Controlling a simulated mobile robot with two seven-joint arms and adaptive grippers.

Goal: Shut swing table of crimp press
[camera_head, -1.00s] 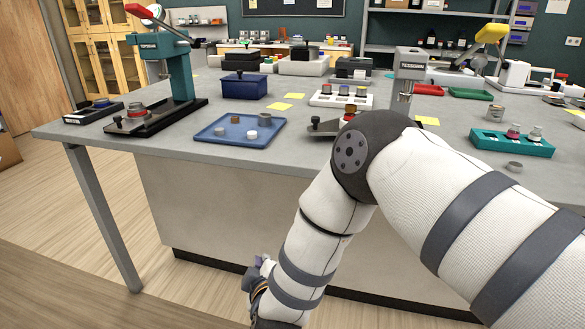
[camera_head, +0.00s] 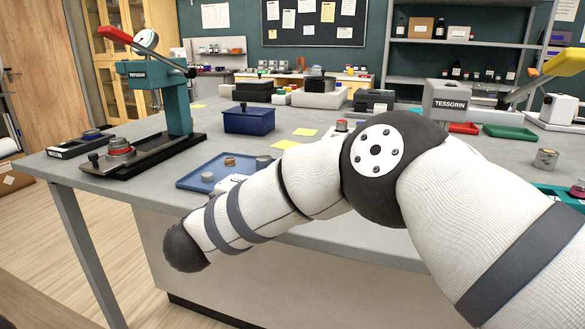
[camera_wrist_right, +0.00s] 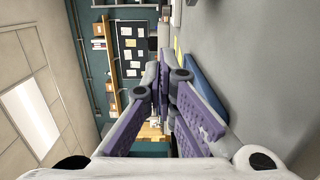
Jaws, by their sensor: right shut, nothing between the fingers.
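Two presses stand on the grey bench; I cannot tell which is the crimp press. The teal press (camera_head: 173,95) at left has a red handle and gauge. Its dark base carries a round fixture with a red ring (camera_head: 119,147), out toward the front left of the column. The grey press (camera_head: 447,101) at right has a yellow handle; my right arm hides its lower part. My right gripper (camera_wrist_right: 163,85) has purple pads and is shut and empty in the wrist view, near the bench edge. It is not visible in the head view. My left gripper is not in view.
A blue tray (camera_head: 196,182) with small parts lies right of the teal press, partly behind my forearm; a blue edge also shows in the wrist view (camera_wrist_right: 207,88). A blue box (camera_head: 248,121) stands behind it. A black tray (camera_head: 80,146) lies left of the press.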

